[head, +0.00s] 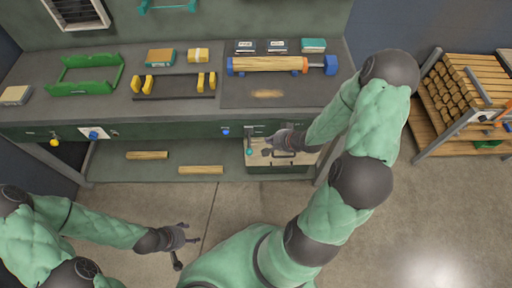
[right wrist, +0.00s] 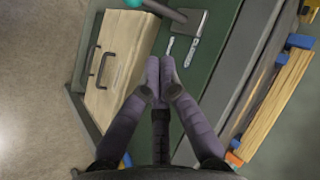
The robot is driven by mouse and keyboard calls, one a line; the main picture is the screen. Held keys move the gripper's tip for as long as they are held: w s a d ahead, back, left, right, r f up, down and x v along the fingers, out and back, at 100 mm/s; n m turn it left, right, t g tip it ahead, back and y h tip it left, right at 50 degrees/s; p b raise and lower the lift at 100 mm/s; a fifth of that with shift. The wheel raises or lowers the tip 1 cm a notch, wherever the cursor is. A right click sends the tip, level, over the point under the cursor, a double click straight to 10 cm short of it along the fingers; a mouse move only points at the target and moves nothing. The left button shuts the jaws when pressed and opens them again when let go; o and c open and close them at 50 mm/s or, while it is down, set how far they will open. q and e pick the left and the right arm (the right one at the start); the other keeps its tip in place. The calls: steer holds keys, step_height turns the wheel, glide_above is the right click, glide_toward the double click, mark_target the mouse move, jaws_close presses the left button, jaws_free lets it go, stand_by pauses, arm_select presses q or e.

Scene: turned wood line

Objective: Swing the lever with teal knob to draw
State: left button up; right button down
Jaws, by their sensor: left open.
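The teal knob (head: 249,152) is at the bench front, left of my right gripper (head: 291,139). In the right wrist view the teal knob (right wrist: 133,3) is cut by the top edge, on a dark lever arm (right wrist: 168,11) running to a grey plate (right wrist: 188,28). Two pale label strips (right wrist: 192,52) lie beside the plate. My right gripper (right wrist: 163,68) has its fingers together with nothing seen between them, apart from the knob and lever. My left gripper (head: 187,238) is open and empty over the floor, away from the bench.
A light wooden box (right wrist: 120,62) with dark handles is beside the lever, below the bench. A yellow knob (head: 54,142) and a blue knob (head: 225,132) are on the bench front. A wooden cylinder (head: 268,64) lies on the bench top. A wood rack (head: 462,95) stands right.

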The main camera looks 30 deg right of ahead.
steer(key=b, duration=0.2)
glide_toward(249, 144)
step_height(249, 144, down, 2)
steer(key=w+d, duration=0.2)
steer(key=shift+w+a+f+b, duration=0.15)
steer(key=shift+a+f+b, duration=0.2)
steer(key=shift+a+f, duration=0.25)
steer(key=shift+w+a+f+b, duration=0.15)
steer(key=shift+a+f+b, duration=0.2)
steer(key=shift+a+f, duration=0.3)
steer(key=shift+s+a+f, duration=0.1)
steer(key=shift+a+f, duration=0.2)
steer(key=shift+f, duration=0.6)
